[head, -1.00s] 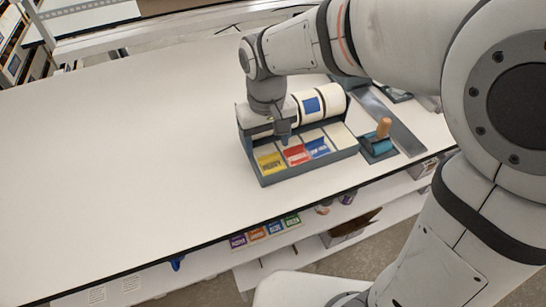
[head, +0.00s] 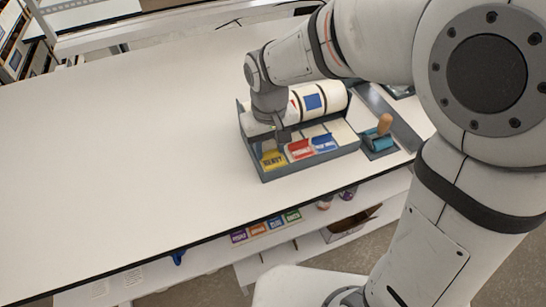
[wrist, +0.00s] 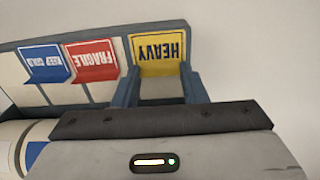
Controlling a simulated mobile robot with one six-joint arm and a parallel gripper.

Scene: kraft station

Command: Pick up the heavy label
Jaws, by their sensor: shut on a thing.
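The yellow heavy label (head: 272,159) sits at the left end of the label dispenser's front row. In the wrist view the heavy label (wrist: 160,55) reads HEAVY upside down. My gripper (head: 283,138) is down at the dispenser, just behind the label's printed face. In the wrist view its two fingers (wrist: 160,90) stand on either side of the label's near part and are shut on it. The label is still at its slot in the dispenser (head: 318,163). The contact itself is partly hidden in the head view.
A red fragile label (head: 299,150) and a blue label (head: 324,144) sit beside it in the row. Label rolls (head: 322,98) lie behind. A teal tool with a wooden handle (head: 384,124) stands to the right. The white table (head: 130,140) is clear on the left.

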